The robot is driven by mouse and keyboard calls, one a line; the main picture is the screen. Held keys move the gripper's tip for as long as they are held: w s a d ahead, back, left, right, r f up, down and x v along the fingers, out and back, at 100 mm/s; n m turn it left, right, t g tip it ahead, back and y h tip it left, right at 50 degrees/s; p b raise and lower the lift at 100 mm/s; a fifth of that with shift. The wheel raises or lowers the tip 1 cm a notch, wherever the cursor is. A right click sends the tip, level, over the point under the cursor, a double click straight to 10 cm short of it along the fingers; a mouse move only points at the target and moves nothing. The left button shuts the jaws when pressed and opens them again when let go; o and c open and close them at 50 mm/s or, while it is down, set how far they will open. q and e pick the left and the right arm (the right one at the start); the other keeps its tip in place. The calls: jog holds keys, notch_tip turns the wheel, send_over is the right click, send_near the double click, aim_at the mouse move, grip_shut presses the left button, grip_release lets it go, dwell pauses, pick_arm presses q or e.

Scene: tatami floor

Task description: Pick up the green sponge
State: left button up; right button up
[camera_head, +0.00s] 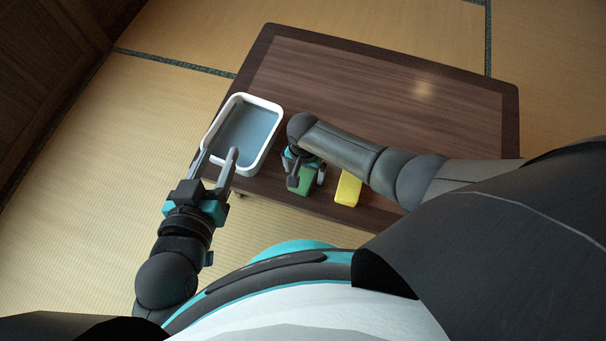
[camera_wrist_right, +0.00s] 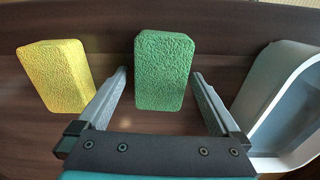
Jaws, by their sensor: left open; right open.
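The green sponge (camera_head: 307,181) lies on the low dark table, partly hidden by my right gripper in the head view. In the right wrist view the green sponge (camera_wrist_right: 162,70) is an upright rough block, seen just beyond and between the fingertips. My right gripper (camera_wrist_right: 160,85) is open, with a finger toward each side of the sponge and no clear contact; in the head view it (camera_head: 305,176) points down over it. My left gripper (camera_head: 219,153) is open and empty at the near end of the white tray.
A yellow sponge (camera_head: 348,188) lies right of the green one in the head view; it also shows in the right wrist view (camera_wrist_right: 55,76). The white tray (camera_head: 272,138) with a blue-grey inside is empty. The table's far part (camera_head: 390,90) is clear.

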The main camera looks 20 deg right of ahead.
jog(key=shift+c, duration=0.2)
jog(key=c, duration=1.2)
jog(key=shift+c, duration=0.2)
jog(key=shift+r, duration=0.1)
